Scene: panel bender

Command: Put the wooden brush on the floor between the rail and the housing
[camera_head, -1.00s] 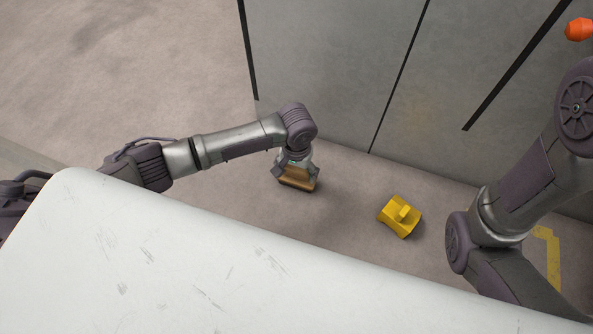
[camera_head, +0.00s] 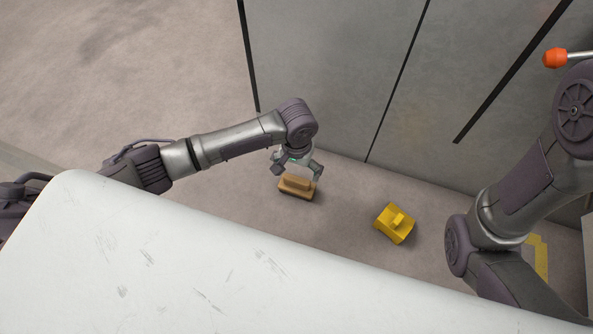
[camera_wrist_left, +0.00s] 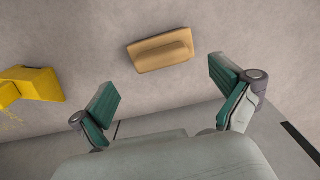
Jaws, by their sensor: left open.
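The wooden brush (camera_head: 296,187) lies on the floor in the head view, between the white rail (camera_head: 190,260) in front and the grey housing (camera_head: 330,80) behind. It also shows whole in the left wrist view (camera_wrist_left: 160,50), beyond the fingertips. My left gripper (camera_head: 297,172) is open and empty just above the brush, with its fingers spread apart. Its two green-padded fingers show in the left wrist view (camera_wrist_left: 163,90), and nothing is between them. My right arm shows at the right of the head view, but its gripper is out of view.
A yellow object (camera_head: 396,223) lies on the floor right of the brush, and it also shows in the left wrist view (camera_wrist_left: 32,86). An orange knob (camera_head: 554,58) is at the upper right. A yellow floor marking (camera_head: 540,258) shows near my right arm.

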